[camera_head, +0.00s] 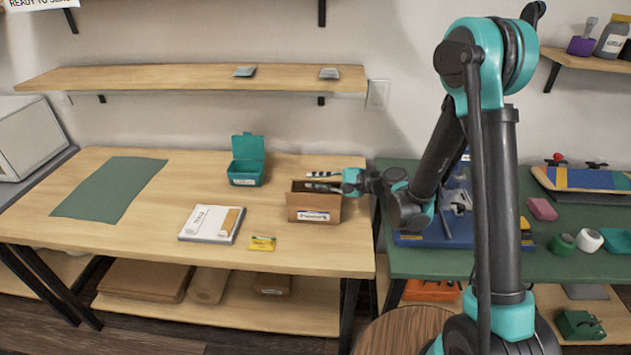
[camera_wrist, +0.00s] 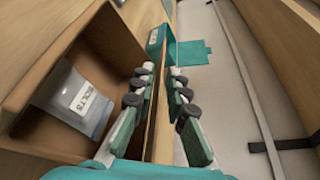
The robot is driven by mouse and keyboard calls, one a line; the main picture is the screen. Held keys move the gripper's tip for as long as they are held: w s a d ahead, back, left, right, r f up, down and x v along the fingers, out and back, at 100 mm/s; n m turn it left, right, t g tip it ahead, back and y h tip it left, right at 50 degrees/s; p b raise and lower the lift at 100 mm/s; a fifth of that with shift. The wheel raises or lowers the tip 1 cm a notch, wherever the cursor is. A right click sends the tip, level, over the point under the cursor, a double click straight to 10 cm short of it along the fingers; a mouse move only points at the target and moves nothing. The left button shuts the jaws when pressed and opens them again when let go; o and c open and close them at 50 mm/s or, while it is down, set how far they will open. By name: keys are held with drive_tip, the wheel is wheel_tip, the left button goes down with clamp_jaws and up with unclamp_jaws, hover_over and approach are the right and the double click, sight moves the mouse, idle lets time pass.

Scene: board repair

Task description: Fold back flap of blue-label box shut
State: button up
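The blue-label box (camera_head: 314,203) is a brown carton near the right end of the wooden table, open at the top. Its blue and white label (camera_head: 313,216) faces the front. In the wrist view, the open box (camera_wrist: 50,55) holds a clear bag with a white label (camera_wrist: 88,101). An upright brown panel (camera_wrist: 160,122), apparently the back flap, stands between the fingers of my gripper (camera_wrist: 160,95). One finger is on the box's inner side, the other on the outer side. My gripper (camera_head: 316,180) also shows above the box in the head view, fingers apart. Contact with the panel is unclear.
A teal open-lidded box (camera_head: 246,172) stands behind left of the carton. A white labelled pack (camera_head: 211,224) and a yellow packet (camera_head: 262,243) lie left of it. A green mat (camera_head: 110,188) lies far left. A green-topped table (camera_head: 430,265) adjoins on the right.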

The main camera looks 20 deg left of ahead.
drive_tip(key=shift+o, duration=0.4)
drive_tip(key=shift+r, duration=5)
